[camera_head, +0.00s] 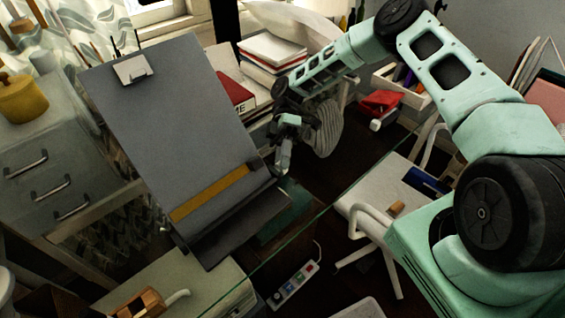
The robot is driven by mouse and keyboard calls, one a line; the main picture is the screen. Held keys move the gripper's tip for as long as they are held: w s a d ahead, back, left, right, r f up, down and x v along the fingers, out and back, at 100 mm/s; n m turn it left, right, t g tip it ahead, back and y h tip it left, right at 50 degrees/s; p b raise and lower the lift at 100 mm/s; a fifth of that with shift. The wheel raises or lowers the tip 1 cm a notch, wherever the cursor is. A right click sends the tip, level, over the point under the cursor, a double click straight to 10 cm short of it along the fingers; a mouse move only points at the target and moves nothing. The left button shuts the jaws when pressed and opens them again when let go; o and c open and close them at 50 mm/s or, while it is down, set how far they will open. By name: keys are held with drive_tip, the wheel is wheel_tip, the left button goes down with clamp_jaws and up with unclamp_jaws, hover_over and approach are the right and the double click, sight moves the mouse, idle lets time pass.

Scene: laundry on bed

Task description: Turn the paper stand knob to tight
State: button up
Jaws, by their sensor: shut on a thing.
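The paper stand (178,130) is a tilted dark grey board with a metal clip (132,69) at its top and a yellow-brown strip (210,193) across its lower part. A dark ledge juts out below the strip. My gripper (283,165) is at the lower right edge of the stand, reaching down from the upper right. It is shut on the stand's knob, which is too small and too covered by the fingers to make out. The knob's turn position cannot be told.
A grey drawer cabinet (50,160) with a yellow pot (22,98) stands left. Books and a red box lie behind the stand. A striped grey cloth (323,130) is just right of my gripper. A white chair (375,205) and a power strip (293,284) are lower right.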

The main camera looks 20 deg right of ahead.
idle(0.4)
drive_tip(key=o, duration=1)
